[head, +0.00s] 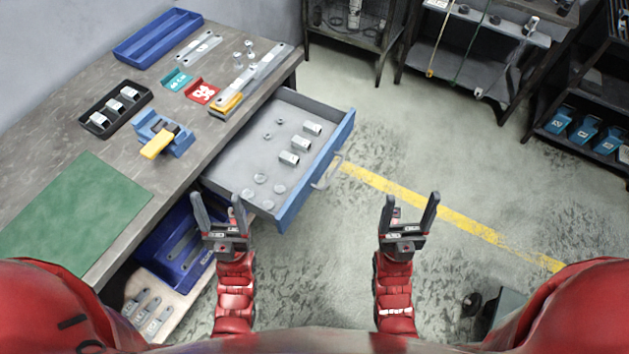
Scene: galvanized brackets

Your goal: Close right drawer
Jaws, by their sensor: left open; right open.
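The drawer (232,161) is pulled out from under the workbench, with a grey inside and a blue front (318,172). A pale curved handle (328,171) sits on the outer face of its front. Several metal cylinders and small round parts lie in it. My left gripper (218,203) is open and empty, near the drawer's near corner and apart from the handle. My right gripper (411,203) is open and empty above the floor, to the right of the drawer and apart from it.
The workbench (60,133) holds a green mat (78,212), a blue tray (158,37), a black tray (115,108), a blue-and-yellow fixture (163,136) and brackets. Below it is a blue bin (178,250). Shelves stand at the back. The floor (450,160) right of the drawer is clear.

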